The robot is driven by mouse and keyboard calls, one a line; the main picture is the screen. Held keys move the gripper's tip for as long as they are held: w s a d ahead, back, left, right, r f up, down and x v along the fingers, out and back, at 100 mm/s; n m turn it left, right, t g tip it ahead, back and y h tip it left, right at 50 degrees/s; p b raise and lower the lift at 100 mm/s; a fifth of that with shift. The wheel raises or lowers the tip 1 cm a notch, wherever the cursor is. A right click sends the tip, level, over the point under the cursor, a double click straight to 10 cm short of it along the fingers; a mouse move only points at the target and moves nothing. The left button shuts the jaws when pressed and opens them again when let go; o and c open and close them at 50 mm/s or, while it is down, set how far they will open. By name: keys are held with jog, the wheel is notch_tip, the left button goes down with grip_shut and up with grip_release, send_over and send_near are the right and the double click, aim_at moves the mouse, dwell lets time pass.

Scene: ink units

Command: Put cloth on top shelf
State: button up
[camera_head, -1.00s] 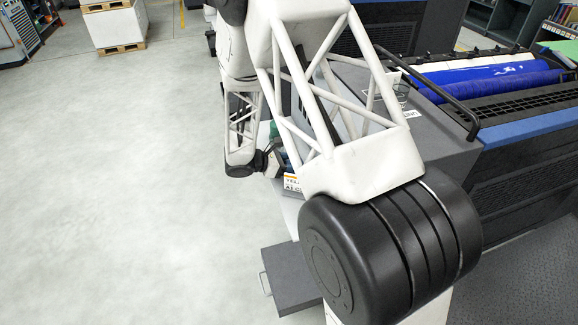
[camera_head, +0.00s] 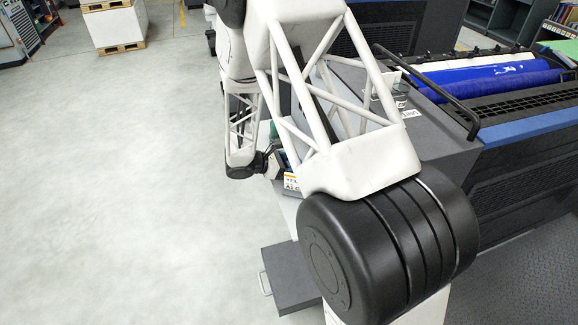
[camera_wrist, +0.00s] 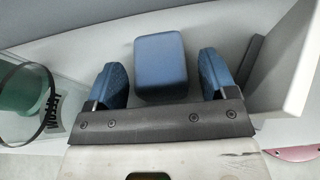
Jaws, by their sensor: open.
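In the wrist view, my gripper (camera_wrist: 160,60) is open, with a dark blue pad on each finger. A blue block-like thing with rounded edges (camera_wrist: 160,72) lies between the fingers, with a gap to each side. I cannot tell for sure whether it is the folded cloth. It rests in or against a pale grey surface with a raised wall on the right. In the head view, my arm covers most of the work area, and neither the blue thing nor a top shelf can be made out there.
A clear container with dark lettering (camera_wrist: 48,120) and a green object (camera_wrist: 25,95) stand left of my gripper. A pink item (camera_wrist: 292,154) is at lower right. In the head view, a grey open drawer (camera_head: 288,280) juts out beside the press, with blue rollers (camera_head: 490,80) at right.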

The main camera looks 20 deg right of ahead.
jog(key=shift+r, duration=0.2)
jog(key=v, duration=1.2)
jog(key=shift+f, duration=0.1)
dwell(0.5)
jog(key=s+d+r+m+g+y, duration=0.25)
jog(key=s+d+r+m, duration=0.2)
jog(key=s+r, duration=0.45)
jog(key=s+r+m+t+y, duration=0.2)
jog(key=s+r+m+y, duration=0.3)
jog(key=s, duration=0.9)
jog(key=s+r+m+t+y, duration=0.3)
jog(key=s+r+m+y, duration=0.3)
jog(key=s+r, duration=0.7)
jog(key=s+m, duration=0.1)
jog(key=m, duration=0.1)
jog(key=shift+s+d+r+m, duration=0.2)
jog(key=shift+s+d+m, duration=0.05)
jog(key=shift+d+m, duration=0.15)
